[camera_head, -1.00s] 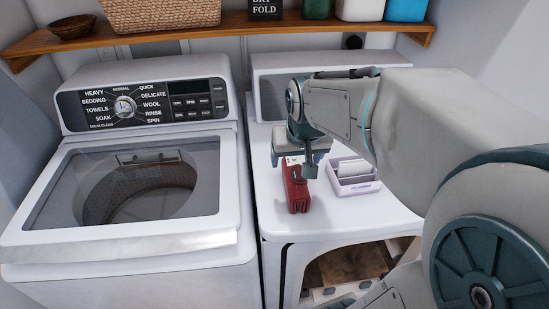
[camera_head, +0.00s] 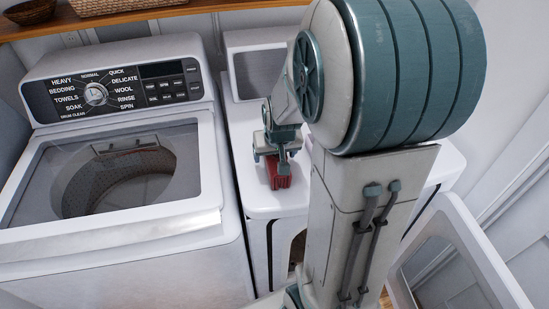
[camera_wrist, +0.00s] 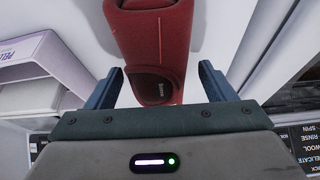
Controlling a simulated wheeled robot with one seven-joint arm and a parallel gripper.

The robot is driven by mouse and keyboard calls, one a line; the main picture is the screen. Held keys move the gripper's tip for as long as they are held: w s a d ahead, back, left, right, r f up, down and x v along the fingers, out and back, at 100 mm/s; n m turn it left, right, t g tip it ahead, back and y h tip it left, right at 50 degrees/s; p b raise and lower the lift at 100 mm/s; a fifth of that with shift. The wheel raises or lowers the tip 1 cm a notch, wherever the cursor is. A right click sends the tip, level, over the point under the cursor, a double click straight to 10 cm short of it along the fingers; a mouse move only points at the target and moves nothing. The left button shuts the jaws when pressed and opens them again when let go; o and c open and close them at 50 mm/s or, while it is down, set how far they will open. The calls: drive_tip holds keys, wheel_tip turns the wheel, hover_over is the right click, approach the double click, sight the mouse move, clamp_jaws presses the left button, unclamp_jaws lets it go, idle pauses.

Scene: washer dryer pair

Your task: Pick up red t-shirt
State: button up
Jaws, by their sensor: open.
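The red t-shirt (camera_head: 278,177) is a compact folded bundle on the white top of the right-hand machine, near its left edge. My gripper (camera_head: 277,152) is over it and hides part of it in the head view. In the wrist view the red t-shirt (camera_wrist: 150,35) runs away from my gripper (camera_wrist: 160,72), its near end between the two open blue-grey fingers. Gaps show on both sides of it, and the fingers do not grip it. I cannot tell the exact height of the fingertips over the surface.
The washer (camera_head: 120,235) with a closed glass lid stands at left. A small lilac-white box (camera_wrist: 35,65) lies left of the t-shirt in the wrist view. An open door (camera_head: 445,265) stands at lower right. A wooden shelf (camera_head: 215,5) runs along the back wall.

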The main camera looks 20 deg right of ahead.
drive_tip(key=shift+x, duration=1.2)
drive_tip(key=c, duration=1.2)
drive_tip(key=shift+o, duration=0.2)
